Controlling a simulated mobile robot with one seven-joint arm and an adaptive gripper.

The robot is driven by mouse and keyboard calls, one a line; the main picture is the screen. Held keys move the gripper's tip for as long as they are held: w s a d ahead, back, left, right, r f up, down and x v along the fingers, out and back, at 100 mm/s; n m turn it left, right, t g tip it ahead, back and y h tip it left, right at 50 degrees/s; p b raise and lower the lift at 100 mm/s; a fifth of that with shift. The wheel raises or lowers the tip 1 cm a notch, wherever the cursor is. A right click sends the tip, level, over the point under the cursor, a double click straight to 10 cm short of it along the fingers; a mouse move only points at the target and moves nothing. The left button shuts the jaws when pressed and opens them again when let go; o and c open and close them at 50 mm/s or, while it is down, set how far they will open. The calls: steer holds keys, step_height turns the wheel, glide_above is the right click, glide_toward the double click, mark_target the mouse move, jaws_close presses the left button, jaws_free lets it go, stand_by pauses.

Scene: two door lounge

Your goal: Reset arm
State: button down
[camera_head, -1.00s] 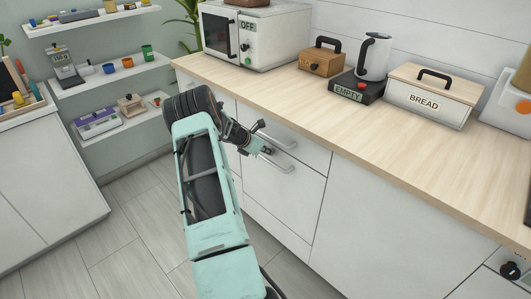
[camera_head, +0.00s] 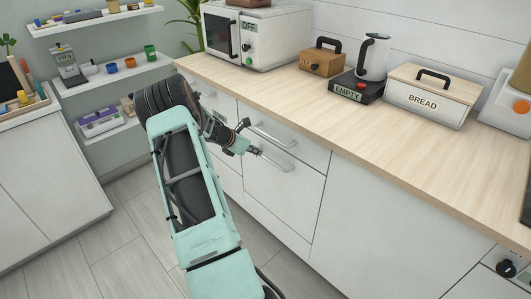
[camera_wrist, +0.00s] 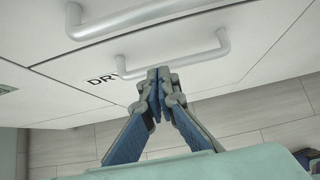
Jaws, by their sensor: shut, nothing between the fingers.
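My gripper (camera_head: 251,138) is in front of the white drawers below the wooden counter. In the wrist view my gripper (camera_wrist: 158,75) has its fingertips together with nothing between them. The fingertips overlap the lower drawer handle (camera_wrist: 185,57) in that view; I cannot tell whether they touch it. The upper drawer handle (camera_head: 275,137) is just right of the gripper in the head view, and the lower drawer handle (camera_head: 277,159) is below it. Both drawers look closed.
Wall shelves (camera_head: 110,75) stand at the left. Floor (camera_head: 120,235) is clear between the cabinets.

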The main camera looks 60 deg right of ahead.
steer(key=v, duration=0.5)
steer(key=shift+w+a+r, duration=0.15)
steer(key=shift+a+r, duration=0.05)
steer(key=shift+a, duration=0.15)
